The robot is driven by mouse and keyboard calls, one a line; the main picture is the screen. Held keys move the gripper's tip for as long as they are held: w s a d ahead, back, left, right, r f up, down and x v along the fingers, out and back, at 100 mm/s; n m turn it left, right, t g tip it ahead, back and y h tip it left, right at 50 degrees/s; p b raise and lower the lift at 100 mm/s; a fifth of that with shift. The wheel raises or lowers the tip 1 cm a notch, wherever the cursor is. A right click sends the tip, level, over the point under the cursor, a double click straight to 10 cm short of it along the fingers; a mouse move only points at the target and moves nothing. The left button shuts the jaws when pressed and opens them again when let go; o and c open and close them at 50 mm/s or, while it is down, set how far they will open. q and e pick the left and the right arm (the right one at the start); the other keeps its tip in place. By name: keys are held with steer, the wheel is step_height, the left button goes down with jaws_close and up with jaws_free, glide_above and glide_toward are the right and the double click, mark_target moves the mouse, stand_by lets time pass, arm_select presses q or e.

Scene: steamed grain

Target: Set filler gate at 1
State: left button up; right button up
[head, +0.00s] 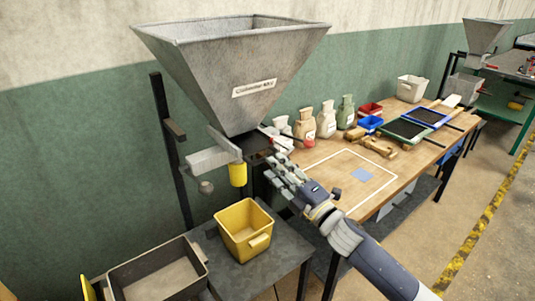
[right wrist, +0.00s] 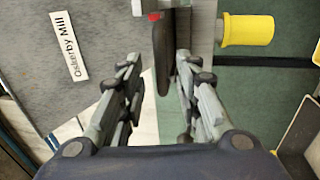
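The filler is a large grey metal hopper (head: 235,70) on dark posts, with a white label on its front. Its outlet has a pale metal arm and a yellow cylinder (head: 238,174); the cylinder also shows in the right wrist view (right wrist: 246,31). In the right wrist view a dark lever (right wrist: 163,50), with a red spot by its top, hangs between my fingers. My right gripper (head: 276,167) is open below the outlet, its fingers on either side of the lever (right wrist: 158,70) with gaps visible. The gate's scale and setting cannot be read. My left gripper is out of view.
A yellow bin (head: 243,230) stands on a grey stand below the outlet, beside a dark tray (head: 160,275). The wooden table (head: 400,165) at right holds bags, red and blue bins, and framed trays. Its white-outlined area holds only a blue square.

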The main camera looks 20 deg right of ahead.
mark_target(267, 156)
steer(key=p+x, duration=0.1)
steer(key=x, duration=0.4)
steer(key=shift+w, duration=0.2)
jaws_close()
